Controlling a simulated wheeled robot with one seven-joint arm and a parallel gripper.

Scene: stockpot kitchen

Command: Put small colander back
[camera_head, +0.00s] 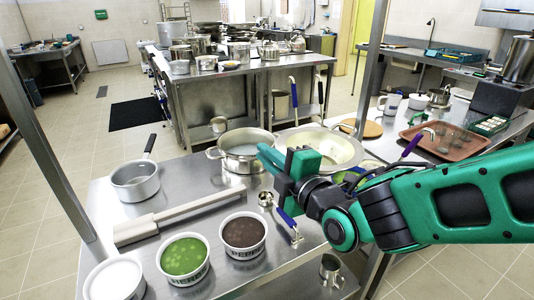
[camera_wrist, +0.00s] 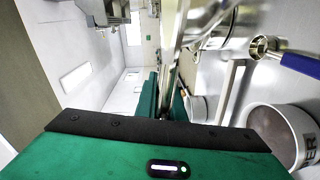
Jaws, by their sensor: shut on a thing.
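The small colander appears to be the wide, pale metal bowl (camera_head: 338,150) with side handles at the back right of the steel table in the head view. I cannot make out holes in it. My gripper (camera_head: 284,166) is at its left side, shut on its edge or handle; the fingers hide the exact grip. In the wrist view a shiny metal piece (camera_wrist: 176,65) runs up from between the fingers (camera_wrist: 168,105). I cannot tell whether the bowl rests on the table or is slightly raised.
A metal pot (camera_head: 245,150) stands close left of my gripper. A ladle with a blue handle (camera_head: 287,218) lies below it. Tubs of green (camera_head: 184,259) and dark (camera_head: 243,236) contents stand in front. A saucepan (camera_head: 135,182) is at left. A brown tray (camera_head: 440,142) lies on the right counter.

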